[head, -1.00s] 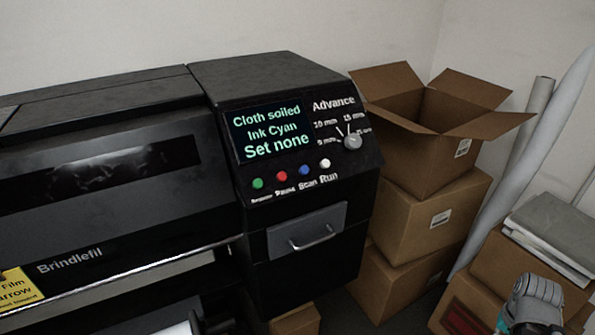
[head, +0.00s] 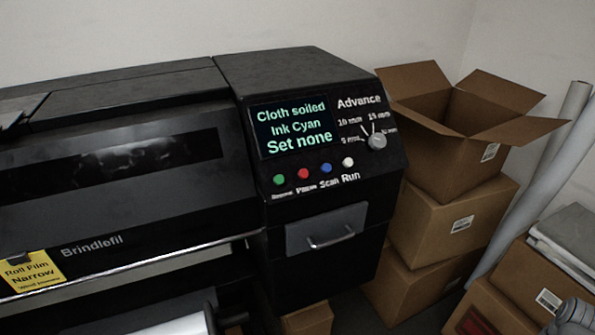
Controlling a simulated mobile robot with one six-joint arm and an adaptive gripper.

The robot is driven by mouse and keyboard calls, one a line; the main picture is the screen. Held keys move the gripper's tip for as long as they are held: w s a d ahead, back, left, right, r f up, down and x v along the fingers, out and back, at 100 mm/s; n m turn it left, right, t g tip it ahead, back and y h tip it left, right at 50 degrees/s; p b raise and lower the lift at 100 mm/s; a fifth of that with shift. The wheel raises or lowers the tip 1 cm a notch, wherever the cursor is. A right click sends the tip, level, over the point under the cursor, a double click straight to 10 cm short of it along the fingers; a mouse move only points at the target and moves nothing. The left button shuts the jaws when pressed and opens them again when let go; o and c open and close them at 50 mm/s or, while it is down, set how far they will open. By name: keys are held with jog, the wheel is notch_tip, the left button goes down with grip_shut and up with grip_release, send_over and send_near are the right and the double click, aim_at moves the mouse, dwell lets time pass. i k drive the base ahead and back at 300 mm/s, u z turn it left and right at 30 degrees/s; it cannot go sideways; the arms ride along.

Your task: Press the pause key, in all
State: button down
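The black printer (head: 290,85) fills the left and middle of the head view. On its control panel, the red pause key (head: 303,173) sits between a green key (head: 279,179) and a blue scan key (head: 326,168). A white run key (head: 348,162) is at the right end of the row. The screen (head: 293,128) reads "Cloth soiled, Ink Cyan, Set none". Nothing touches the keys. A small grey part of my arm shows at the bottom right corner, well away from the panel. My gripper's fingers are not in view.
An advance dial (head: 377,141) is right of the screen. A drawer with a handle (head: 327,230) is below the keys. Stacked cardboard boxes (head: 455,222) stand right of the printer, an open one on top. A yellow roll film label (head: 30,274) hangs at left.

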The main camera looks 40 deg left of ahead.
aim_at(303, 173)
jog(key=u, duration=0.05)
jog(key=k, duration=1.9)
jog(key=u, duration=1)
jog(key=i, duration=1)
jog(key=z, duration=0.05)
